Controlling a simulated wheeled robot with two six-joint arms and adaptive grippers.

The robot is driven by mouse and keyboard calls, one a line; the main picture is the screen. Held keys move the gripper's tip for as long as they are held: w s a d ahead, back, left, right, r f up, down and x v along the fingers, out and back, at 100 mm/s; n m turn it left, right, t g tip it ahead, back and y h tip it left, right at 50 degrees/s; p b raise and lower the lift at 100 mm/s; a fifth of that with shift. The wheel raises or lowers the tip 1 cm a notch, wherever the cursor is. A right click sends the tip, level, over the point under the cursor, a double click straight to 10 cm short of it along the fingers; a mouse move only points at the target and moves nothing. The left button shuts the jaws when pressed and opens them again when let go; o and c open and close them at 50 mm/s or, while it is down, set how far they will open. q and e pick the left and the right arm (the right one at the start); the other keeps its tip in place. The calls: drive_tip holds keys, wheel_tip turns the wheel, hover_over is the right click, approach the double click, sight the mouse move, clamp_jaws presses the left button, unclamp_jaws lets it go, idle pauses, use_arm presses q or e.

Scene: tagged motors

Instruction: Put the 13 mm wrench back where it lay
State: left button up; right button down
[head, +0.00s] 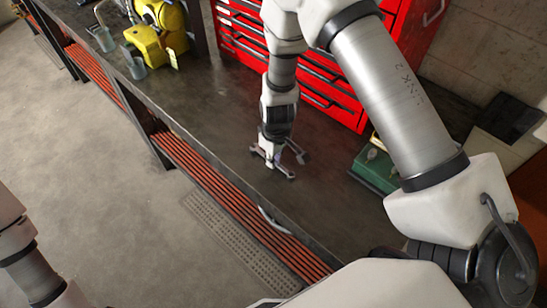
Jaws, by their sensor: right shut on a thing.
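My right gripper (272,158) points down, low over the dark workbench, and is shut on a grey wrench (286,173). The wrench lies slantwise across the fingertips, at or just above the bench top; I cannot tell if it touches. Its size marking is too small to read. Another grey tool end (299,153) shows just right of the gripper; I cannot tell if it is a separate wrench. My left arm shows only at the lower left edge, and its gripper is out of view.
The workbench (215,105) is clear left of the gripper. A red drawer cabinet (330,75) stands behind. A green box (375,170) is to the right.

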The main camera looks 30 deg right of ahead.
drive_tip(key=c, duration=1.1)
unclamp_jaws()
drive_tip(key=r, duration=1.2)
drive_tip(key=shift+s+d, duration=0.1)
drive_tip(key=shift+s, duration=0.25)
